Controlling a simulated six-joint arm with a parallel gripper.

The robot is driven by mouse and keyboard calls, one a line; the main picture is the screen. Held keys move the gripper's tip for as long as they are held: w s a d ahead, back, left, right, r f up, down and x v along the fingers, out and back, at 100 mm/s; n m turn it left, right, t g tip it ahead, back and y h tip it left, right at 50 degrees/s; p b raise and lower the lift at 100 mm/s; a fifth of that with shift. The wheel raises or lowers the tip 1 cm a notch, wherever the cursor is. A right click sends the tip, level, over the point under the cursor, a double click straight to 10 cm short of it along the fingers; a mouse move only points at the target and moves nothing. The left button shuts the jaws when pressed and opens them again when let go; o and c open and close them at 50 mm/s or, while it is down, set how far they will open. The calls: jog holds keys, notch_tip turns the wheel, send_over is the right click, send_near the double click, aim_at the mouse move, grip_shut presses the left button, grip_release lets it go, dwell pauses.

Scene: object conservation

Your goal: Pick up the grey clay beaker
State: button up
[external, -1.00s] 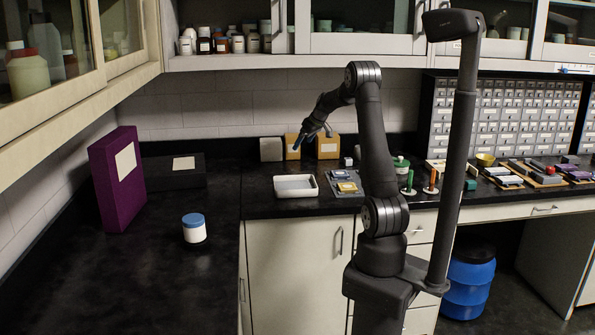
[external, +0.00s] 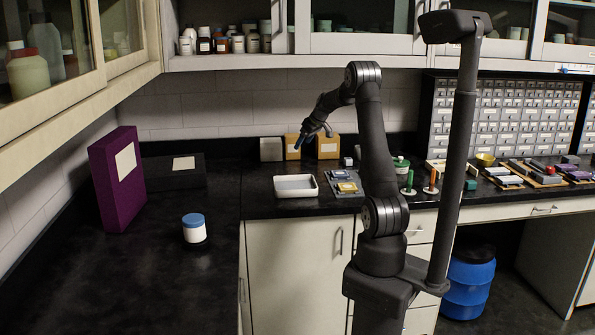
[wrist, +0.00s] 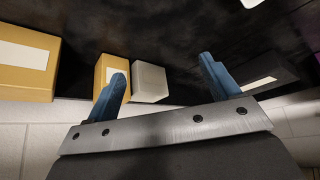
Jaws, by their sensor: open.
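I see no thing that I can name for sure as a grey clay beaker. A light grey, squarish object (external: 271,149) stands against the back wall, left of two tan boxes. It also shows in the wrist view (wrist: 150,82), upside down, between and beyond my fingers; I cannot tell whether it is a box or a vessel. My gripper (external: 301,143) is raised above the counter in front of the left tan box. In the wrist view my gripper's blue fingers (wrist: 163,68) are wide apart, with nothing held between them.
Tan boxes (external: 327,147) stand at the back wall. A white tray (external: 296,194) lies on the counter in front of them. A blue-lidded white jar (external: 194,233) and a purple box (external: 122,206) are on the left. The dark counter between jar and tray is clear.

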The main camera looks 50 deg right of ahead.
jog(key=s+d+r+m+g+h, duration=0.1)
jog(key=s+d+m+g+h, duration=0.15)
jog(key=d+m, duration=0.45)
jog(key=s+d+r+m+g+h, duration=0.15)
jog(key=s+d+m, duration=0.25)
jog(key=d, duration=0.7)
jog(key=s+d+r+m+g+h, duration=0.1)
jog(key=s+d+m, duration=0.35)
jog(key=d, duration=0.45)
jog(key=x, duration=0.7)
jog(key=w+x, duration=0.1)
jog(key=x, duration=0.3)
jog(key=shift+d+f, duration=0.25)
jog(key=shift+d, duration=0.05)
jog(key=shift+s+x, duration=0.15)
jog(key=shift+x, duration=1.2)
jog(key=shift+s+x, duration=0.2)
jog(key=shift+x, duration=1.1)
jog(key=shift+c, duration=0.4)
jog(key=c, duration=1)
